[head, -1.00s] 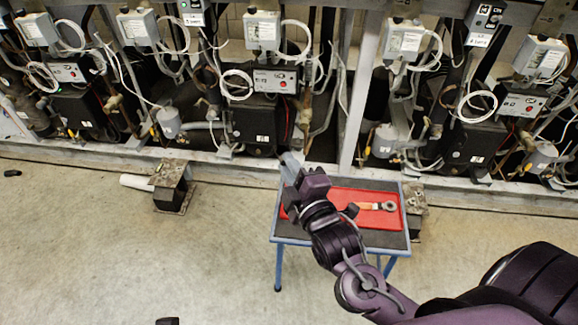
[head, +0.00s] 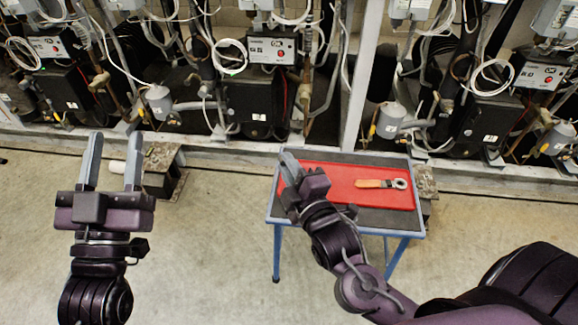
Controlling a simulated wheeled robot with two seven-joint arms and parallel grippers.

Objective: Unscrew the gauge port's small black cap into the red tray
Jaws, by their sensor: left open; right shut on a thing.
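The red tray (head: 345,172) lies on a small dark-topped table with blue legs. My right gripper (head: 287,160) is at the tray's left side, over the table. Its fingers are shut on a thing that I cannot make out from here. My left gripper (head: 114,150) is open and empty, fingers pointing up the picture, over the floor left of the table. I cannot make out the gauge port or its small black cap among the compressor fittings.
An orange-handled wrench (head: 381,183) lies in the tray. The compressor rack's lower rail (head: 236,149) runs behind the table (head: 385,219). The floor between my grippers is clear.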

